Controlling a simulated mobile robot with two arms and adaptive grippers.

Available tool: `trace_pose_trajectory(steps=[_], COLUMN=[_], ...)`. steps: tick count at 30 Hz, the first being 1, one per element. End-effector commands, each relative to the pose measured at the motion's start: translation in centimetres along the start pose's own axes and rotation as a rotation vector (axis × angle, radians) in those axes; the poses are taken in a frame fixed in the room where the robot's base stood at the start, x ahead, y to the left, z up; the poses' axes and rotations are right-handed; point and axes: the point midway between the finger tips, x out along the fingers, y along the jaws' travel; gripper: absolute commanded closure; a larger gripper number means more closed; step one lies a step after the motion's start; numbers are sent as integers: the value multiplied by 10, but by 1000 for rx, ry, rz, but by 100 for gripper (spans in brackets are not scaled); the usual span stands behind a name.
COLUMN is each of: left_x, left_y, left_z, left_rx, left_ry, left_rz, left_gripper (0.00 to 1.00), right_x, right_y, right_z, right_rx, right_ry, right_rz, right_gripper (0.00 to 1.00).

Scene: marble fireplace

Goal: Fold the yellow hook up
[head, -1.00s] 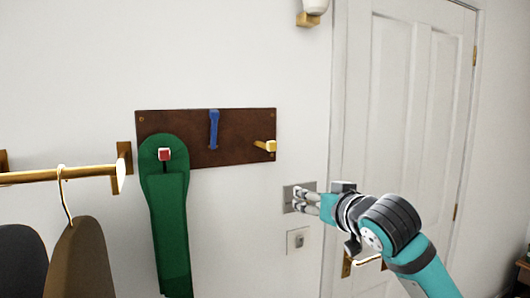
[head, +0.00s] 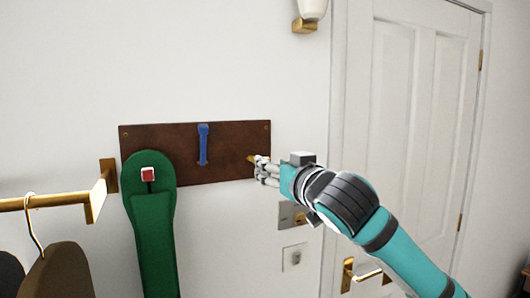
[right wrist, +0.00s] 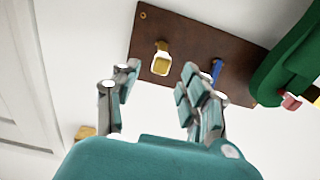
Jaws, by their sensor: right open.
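A brown wooden board (head: 225,165) is fixed to the wall. The yellow hook (head: 252,159) is at its right end and sticks out from the board, folded down. In the head view my right gripper (head: 262,170) covers most of it. In the right wrist view the yellow hook (right wrist: 161,62) shows its square end between and beyond the two fingers of my right gripper (right wrist: 160,85), which is open and empty. A blue hook (head: 203,145) lies flat against the middle of the board. My left gripper is not in view.
A green strap-like item (head: 152,220) hangs on a red hook (head: 148,174) at the board's left. A brass rail with a hanger (head: 50,200) is further left. Wall switches (head: 294,257) sit below my right arm, and a white door (head: 410,130) stands right.

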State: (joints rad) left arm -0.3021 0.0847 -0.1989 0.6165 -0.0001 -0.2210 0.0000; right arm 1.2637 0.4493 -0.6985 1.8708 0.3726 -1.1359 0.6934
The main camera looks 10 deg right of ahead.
Motion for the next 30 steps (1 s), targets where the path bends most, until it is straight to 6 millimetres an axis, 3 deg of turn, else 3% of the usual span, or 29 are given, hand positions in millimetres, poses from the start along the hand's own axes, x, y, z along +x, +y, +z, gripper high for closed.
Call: trace_pose_trajectory(steps=[3, 9, 20, 30], left_x=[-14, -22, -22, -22], left_y=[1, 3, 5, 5], left_z=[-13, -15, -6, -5], left_rx=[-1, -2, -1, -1], left_ry=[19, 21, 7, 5], left_rz=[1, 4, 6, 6], left_gripper=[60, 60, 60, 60], right_x=[22, 45, 51, 51], right_y=[0, 0, 0, 0], right_z=[-4, -2, 0, 0], right_rx=[1, 1, 0, 0], right_ry=[-2, -1, 1, 0], right_rz=[1, 1, 0, 0], right_gripper=[56, 56, 56, 98])
